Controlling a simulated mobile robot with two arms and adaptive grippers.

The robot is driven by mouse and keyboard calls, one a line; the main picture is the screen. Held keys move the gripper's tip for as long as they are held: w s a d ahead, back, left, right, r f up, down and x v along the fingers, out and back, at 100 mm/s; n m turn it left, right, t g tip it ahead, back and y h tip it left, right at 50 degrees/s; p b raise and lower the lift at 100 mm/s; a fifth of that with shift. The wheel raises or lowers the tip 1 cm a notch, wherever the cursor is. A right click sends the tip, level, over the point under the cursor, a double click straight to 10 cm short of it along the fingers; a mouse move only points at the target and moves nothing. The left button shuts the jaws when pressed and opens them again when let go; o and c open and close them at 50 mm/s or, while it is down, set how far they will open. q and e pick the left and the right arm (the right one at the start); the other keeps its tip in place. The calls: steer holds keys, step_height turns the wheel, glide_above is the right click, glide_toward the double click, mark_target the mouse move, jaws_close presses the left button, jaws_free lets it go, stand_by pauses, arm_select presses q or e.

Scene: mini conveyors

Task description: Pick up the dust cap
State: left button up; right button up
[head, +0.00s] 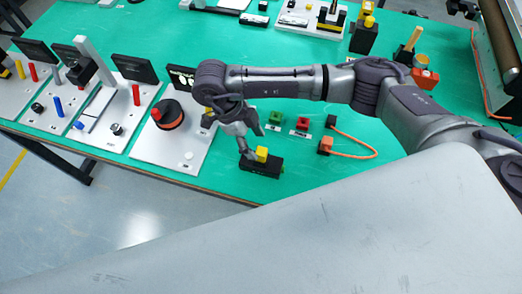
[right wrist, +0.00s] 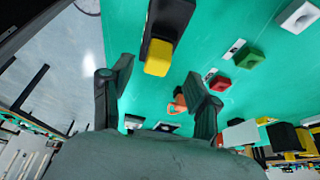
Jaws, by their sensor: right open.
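A yellow block (head: 262,153) sits on a black rectangular base (head: 261,168) near the table's front edge. It is the likeliest dust cap, but I cannot tell for sure. In the right wrist view the yellow block (right wrist: 158,57) and its black base (right wrist: 168,22) show beyond the fingers. My right gripper (head: 254,142) is open, with its fingers above and close beside the yellow block. In the wrist view the right gripper (right wrist: 160,76) has its fingers wide apart, with nothing held between them. My left gripper is not in view.
A green block (head: 276,118) and a red block (head: 302,124) stand behind the yellow one. An orange cable (head: 361,141) with end plugs lies to the right. A white board (head: 172,150) with a black and red round part stands at left. Green table shows around the base.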

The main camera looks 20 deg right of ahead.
mark_target(260, 150)
steer(key=x, duration=0.1)
steer(key=p+x, duration=0.2)
steer(key=shift+s+d+f, duration=0.2)
steer(key=shift+s+f, duration=0.05)
steer(key=shift+s, duration=0.1)
steer(key=shift+d+f, duration=0.1)
steer(key=shift+f, duration=0.4)
jaws_close()
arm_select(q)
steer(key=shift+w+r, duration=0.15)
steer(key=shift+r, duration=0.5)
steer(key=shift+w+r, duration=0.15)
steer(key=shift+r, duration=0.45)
